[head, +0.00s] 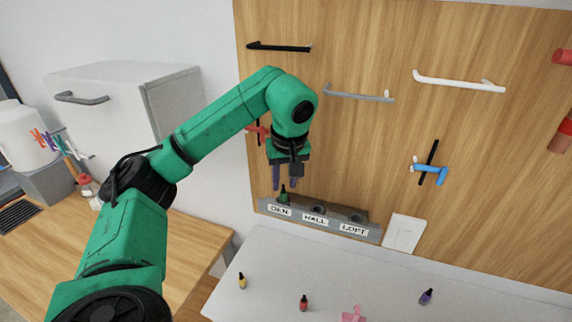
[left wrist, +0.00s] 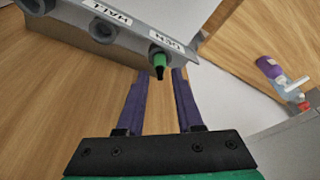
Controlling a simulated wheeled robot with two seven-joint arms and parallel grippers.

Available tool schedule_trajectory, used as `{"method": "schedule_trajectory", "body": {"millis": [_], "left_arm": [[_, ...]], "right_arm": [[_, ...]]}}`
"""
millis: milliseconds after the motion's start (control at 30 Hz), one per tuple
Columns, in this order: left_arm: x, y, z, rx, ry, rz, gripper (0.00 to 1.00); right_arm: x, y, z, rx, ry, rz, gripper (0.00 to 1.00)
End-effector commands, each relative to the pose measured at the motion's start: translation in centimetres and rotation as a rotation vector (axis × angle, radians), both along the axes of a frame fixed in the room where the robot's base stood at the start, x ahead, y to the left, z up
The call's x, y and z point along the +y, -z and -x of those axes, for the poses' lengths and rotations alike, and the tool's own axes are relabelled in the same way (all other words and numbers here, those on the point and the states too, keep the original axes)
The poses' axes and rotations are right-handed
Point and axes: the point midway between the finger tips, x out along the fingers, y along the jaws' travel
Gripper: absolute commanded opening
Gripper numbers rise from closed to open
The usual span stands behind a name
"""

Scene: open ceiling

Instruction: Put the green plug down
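The green plug (head: 284,196) stands in the socket marked DEN, at the left end of the grey socket strip (head: 370,222) on the wooden panel. It also shows in the left wrist view (left wrist: 159,65), with its dark tip toward me. My left gripper (head: 286,187) is just above the plug. In the left wrist view its two purple fingers (left wrist: 160,73) are apart, with nothing between them but the plug's tip region; I cannot tell if either finger touches it. The sockets marked HALL (head: 318,209) and LOFT (head: 356,218) look empty. My right gripper is not in view.
A white ledge below the strip holds a yellow plug (head: 242,282), a red plug (head: 304,304), a purple plug (head: 426,297) and a pink item (head: 353,314). A white plate (head: 403,233) is right of the strip. Handles (head: 460,83) stick out above.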

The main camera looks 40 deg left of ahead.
Motion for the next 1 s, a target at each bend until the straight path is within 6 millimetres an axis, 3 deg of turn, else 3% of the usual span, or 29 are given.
{"method": "schedule_trajectory", "body": {"millis": [100,200,433,1000], "left_arm": [[-0.6,-4.2,0.4,-0.006,0.000,-0.003,0.35],[-1.1,-6.3,0.8,-0.005,-0.002,-0.004,0.35],[-1.6,-7.8,1.2,-0.002,-0.002,-0.002,0.35],[-1.6,-7.8,1.2,0.001,-0.002,-0.002,0.35]], "right_arm": [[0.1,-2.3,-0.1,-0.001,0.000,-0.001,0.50],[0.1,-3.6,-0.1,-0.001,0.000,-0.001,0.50],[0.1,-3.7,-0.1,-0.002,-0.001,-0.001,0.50],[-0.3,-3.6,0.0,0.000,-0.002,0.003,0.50]]}}
